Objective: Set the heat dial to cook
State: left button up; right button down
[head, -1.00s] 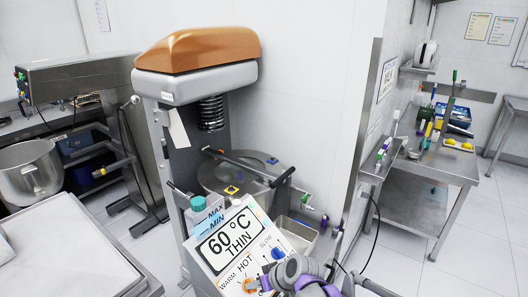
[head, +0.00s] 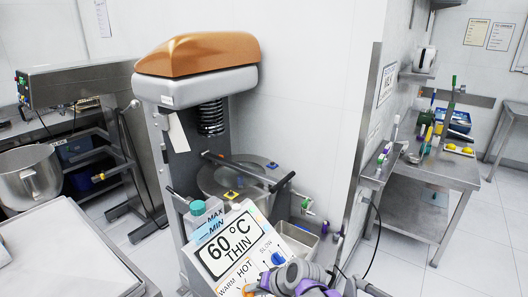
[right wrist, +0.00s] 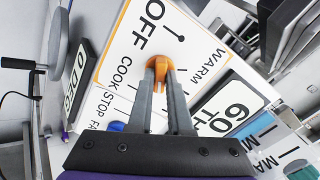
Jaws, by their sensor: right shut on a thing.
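The heat dial is an orange knob (right wrist: 158,72) on the mixer's white control panel (head: 237,252). The right wrist view shows OFF, WARM and COOK printed around it, and the head view shows WARM and HOT. My right gripper (right wrist: 160,72) is shut on the orange knob, one finger on each side of its grip. The fingers and gripper body hide part of the dial, so its exact setting is hard to tell. In the head view the orange knob (head: 248,289) is partly covered by my right gripper, low in the picture. My left gripper is not in view.
A blue knob (head: 278,258) with a SLOW mark sits right of the heat dial. The mixer's bowl (head: 222,180) and a bar stand behind the panel. A steel tray (head: 303,240) is to its right, and a steel-edged table (head: 70,250) is at left.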

jog(key=shift+m, duration=0.9)
jog(key=m, duration=0.3)
jog(key=shift+m+b, duration=0.35)
jog(key=shift+m, duration=0.05)
jog(key=c, duration=0.7)
grip_release()
jog(key=shift+r, duration=0.1)
jog(key=p+v, duration=0.3)
jog(key=v, duration=0.3)
jog(key=shift+s+d+r+p, duration=0.2)
jog(key=shift+d+r+p, duration=0.05)
jog(key=shift+r+p, duration=0.1)
